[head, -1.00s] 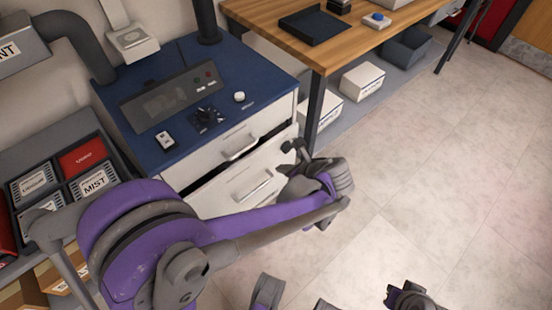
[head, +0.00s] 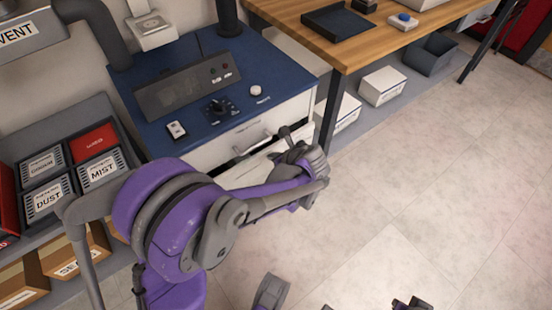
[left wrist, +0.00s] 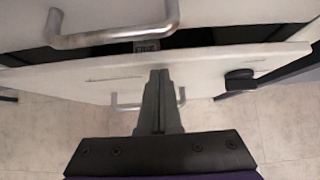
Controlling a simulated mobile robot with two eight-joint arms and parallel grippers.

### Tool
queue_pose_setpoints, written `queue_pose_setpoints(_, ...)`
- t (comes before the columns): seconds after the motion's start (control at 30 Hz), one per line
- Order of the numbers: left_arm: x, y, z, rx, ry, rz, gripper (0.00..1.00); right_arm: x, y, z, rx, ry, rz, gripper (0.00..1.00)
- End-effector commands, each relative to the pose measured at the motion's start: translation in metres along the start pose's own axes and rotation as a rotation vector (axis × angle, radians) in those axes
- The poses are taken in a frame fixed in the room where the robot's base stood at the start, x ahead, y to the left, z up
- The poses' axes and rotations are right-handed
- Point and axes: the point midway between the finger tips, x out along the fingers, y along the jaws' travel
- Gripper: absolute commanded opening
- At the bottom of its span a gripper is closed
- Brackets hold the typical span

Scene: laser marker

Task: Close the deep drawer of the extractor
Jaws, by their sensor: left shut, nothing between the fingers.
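The extractor (head: 290,68) is a blue-topped white cabinet with two drawers. Its deep drawer is the lower one; its white front (head: 232,176) stands out a little below the upper drawer, with a dark gap above it. The deep drawer's front (left wrist: 85,80) also crosses the left wrist view, with its bar handle (left wrist: 122,104) partly hidden behind my fingers. My left gripper (head: 285,132) is shut and empty, at the drawer front. In the left wrist view its fingertips (left wrist: 159,72) overlap the front near its top edge; I cannot tell if they touch.
The upper drawer's handle (left wrist: 115,32) is close above my fingers. A wooden table (head: 335,55) with a dark leg stands right beside the extractor, with white boxes (head: 383,86) on its lower shelf. A bin rack (head: 100,170) is at the left. The floor at right is clear.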

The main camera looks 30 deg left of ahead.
Motion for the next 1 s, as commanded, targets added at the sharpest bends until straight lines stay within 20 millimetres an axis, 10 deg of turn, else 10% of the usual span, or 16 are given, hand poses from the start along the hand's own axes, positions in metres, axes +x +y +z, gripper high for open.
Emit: queue_pose_setpoints(1.0, 0.032, -0.001, 0.034, 0.0, -0.006, 0.001, 0.0, 0.001, 0.0, 0.0, 0.0, 0.0, 0.0, 0.0)
